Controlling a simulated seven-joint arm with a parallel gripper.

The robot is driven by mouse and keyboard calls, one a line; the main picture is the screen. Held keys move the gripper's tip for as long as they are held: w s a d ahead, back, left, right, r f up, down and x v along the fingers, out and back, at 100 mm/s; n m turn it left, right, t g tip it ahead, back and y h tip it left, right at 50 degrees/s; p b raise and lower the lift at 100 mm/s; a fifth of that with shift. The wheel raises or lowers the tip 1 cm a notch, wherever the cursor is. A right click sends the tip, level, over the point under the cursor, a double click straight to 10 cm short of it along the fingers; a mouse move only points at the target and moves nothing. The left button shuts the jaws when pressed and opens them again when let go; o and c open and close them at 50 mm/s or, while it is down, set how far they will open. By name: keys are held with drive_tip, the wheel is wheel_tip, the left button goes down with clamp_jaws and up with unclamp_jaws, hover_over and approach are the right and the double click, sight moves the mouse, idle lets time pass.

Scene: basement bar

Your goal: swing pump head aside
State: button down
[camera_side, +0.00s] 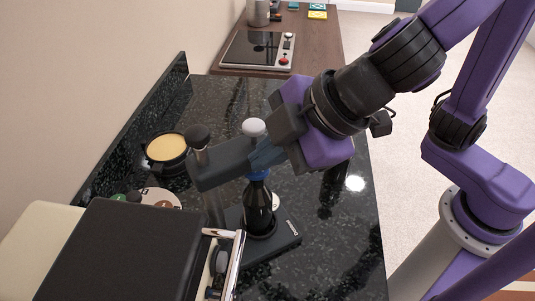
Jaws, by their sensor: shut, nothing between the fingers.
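My purple gripper (276,150) comes in from the upper right and is shut, at the right end of the pump head. I cannot tell whether its fingertips touch the head, and they are partly hidden.
A black box-like case (125,250) with a silver-edged tray fills the lower left. A round dish with a yellow top (167,147) and small discs (160,197) lie on the black speckled counter (340,260). A hot plate (258,50) sits behind. The counter's right side is mostly clear.

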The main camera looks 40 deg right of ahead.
sight(254, 123)
drive_tip(key=shift+w+d, duration=0.1)
drive_tip(key=shift+w+d+n+g+y, duration=0.3)
drive_tip(key=shift+w+n, duration=0.2)
drive_tip(key=shift+n, duration=0.25)
drive_tip(key=shift+w+d+n+g+y, duration=0.25)
drive_tip(key=shift+w+n+g+y, duration=0.15)
drive_tip(key=shift+n, duration=0.3)
drive_tip(key=shift+w+d+n+g+y, duration=0.3)
drive_tip(key=shift+w+n, duration=0.25)
drive_tip(key=shift+n, duration=0.2)
drive_tip(key=shift+w+d+n+g+y, duration=0.15)
drive_tip(key=shift+w+n+g+y, duration=0.35)
drive_tip(key=shift+w+n+g, duration=1.25)
drive_tip(key=shift+w+a+n+g, duration=0.4)
drive_tip(key=shift+w+n+g, duration=0.2)
drive_tip(key=shift+w+n, duration=0.5)
drive_tip(key=shift+w+a+n+g, duration=0.45)
drive_tip(key=shift+w+n+g, duration=0.15)
drive_tip(key=shift+n, duration=0.95)
drive_tip(key=shift+w+a+n+g, duration=0.4)
drive_tip(key=shift+w+n+g, duration=0.15)
drive_tip(key=shift+w+n, duration=0.6)
drive_tip(key=shift+s, duration=0.15)
